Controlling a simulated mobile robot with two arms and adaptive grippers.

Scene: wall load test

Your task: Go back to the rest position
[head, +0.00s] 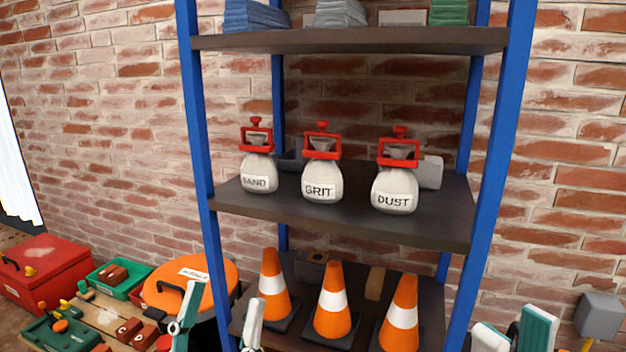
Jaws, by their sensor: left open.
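My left gripper (220,316) is at the bottom left of the head view, in front of the shelf's left post. Its two fingers stand apart, with nothing seen between them. My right gripper (510,326) is at the bottom right, by the right post, with its fingertips apart and no object visible between them. Both are cut off by the lower picture edge. Three white bags, SAND (259,174), GRIT (322,182) and DUST (395,189), stand on the middle shelf (345,221), each with a red clamp at its neck. Both grippers are well below them.
Blue posts (500,130) frame the shelf. Orange cones (333,300) stand on the lower shelf, folded cloths (255,16) on the top one. At left are an orange-lidded bucket (190,283), a red toolbox (45,272) and a green tray (118,278). A mallet (599,315) is at far right.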

